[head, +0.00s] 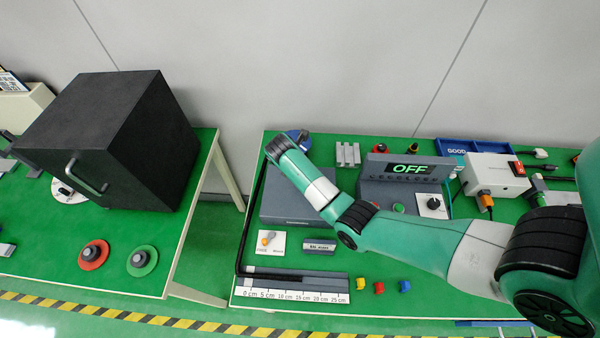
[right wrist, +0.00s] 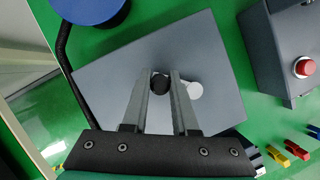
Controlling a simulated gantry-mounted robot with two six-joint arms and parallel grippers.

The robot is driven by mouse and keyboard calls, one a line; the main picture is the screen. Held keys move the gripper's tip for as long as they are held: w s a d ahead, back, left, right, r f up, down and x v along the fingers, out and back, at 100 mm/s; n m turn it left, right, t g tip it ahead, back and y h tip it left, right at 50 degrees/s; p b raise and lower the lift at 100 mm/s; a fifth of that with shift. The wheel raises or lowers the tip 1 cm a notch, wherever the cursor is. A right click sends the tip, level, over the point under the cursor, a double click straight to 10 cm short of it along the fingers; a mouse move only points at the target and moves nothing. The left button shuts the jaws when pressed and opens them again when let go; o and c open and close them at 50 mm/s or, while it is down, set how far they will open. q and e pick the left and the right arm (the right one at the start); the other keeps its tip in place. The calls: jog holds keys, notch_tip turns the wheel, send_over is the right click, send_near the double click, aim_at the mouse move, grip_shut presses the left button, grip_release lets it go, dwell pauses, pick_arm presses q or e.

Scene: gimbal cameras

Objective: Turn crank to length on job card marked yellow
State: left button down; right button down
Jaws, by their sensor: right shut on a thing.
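A grey box (head: 290,205) stands at the left of the right-hand table, partly covered by my right arm. Its top (right wrist: 130,65) fills the middle of the right wrist view. My right gripper (right wrist: 160,78) is shut on a black crank knob (right wrist: 160,84) over that top. A pale round piece (right wrist: 195,90) shows beside the right finger. In the head view my right arm hides the gripper and crank. A black cable (head: 250,215) runs along the box's left side to a ruler (head: 290,295) marked 0 to 25 cm. I cannot make out a yellow-marked job card. My left gripper is out of view.
A blue spool (right wrist: 90,8) stands behind the box. A black cabinet (head: 115,135) stands on the left table, across a gap.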

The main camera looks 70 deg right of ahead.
jog(key=c, duration=0.7)
grip_release()
jog(key=shift+r, duration=0.1)
jog(key=p+v, duration=0.5)
jog(key=v, duration=0.6)
jog(key=shift+a+r, duration=0.1)
jog(key=shift+r, duration=0.1)
